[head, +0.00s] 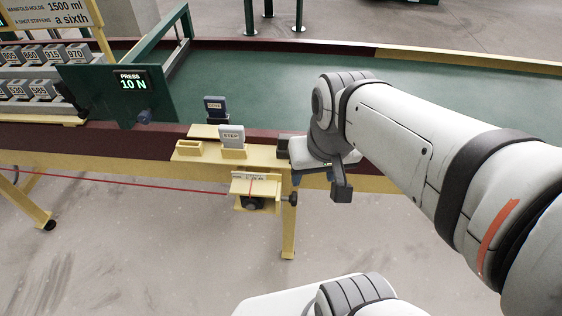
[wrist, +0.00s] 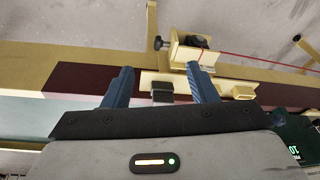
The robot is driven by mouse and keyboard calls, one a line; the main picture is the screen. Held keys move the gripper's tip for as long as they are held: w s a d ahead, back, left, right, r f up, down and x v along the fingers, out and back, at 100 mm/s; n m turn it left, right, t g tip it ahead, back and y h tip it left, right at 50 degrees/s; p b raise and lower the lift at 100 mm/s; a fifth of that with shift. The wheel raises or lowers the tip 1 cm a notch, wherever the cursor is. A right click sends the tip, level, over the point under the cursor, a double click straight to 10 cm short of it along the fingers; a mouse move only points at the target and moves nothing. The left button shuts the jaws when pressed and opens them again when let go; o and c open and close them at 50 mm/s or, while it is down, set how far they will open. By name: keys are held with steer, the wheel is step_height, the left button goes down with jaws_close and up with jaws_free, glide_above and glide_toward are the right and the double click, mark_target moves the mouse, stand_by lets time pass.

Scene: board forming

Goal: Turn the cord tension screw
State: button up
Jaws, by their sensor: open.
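The cord tension screw (head: 291,198) is a small dark knob on the right side of the yellow tension box (head: 240,200), on the table's front side. In the wrist view the screw (wrist: 157,43) shows at the left of the box (wrist: 190,52), beyond the fingertips. A red cord (head: 130,183) runs left from the box; it also shows in the wrist view (wrist: 255,58). My gripper (wrist: 160,78) is open, its two blue fingers apart and clear of the screw. In the head view my gripper is above and right of the screw, partly hidden by my wrist.
Grey STEP (head: 231,137) and dark CONE (head: 215,108) blocks stand in yellow holders above the box. A dark block (wrist: 162,97) shows between my fingers in the wrist view. A green PRESS panel (head: 105,90) stands left. A yellow table leg (head: 289,235) is below the screw.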

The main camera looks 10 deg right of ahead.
steer(key=shift+o, duration=0.8)
steer(key=f, duration=0.1)
steer(key=d+f+m+g+b, duration=0.1)
steer(key=f, duration=0.1)
steer(key=shift+w+d+f+y, duration=0.15)
steer(key=shift+f+y, duration=0.1)
steer(key=shift+y, duration=0.15)
steer(key=m+t+y+b, duration=0.4)
steer(key=m+y+b, duration=1.2)
steer(key=m, duration=0.4)
glide_toward(293, 199)
step_height(293, 199, down, 2)
steer(key=w+a, duration=0.2)
steer(key=x, duration=0.7)
steer(key=shift+w+a+f, duration=0.1)
steer(key=shift+w, duration=0.15)
steer(key=shift+c, duration=0.2)
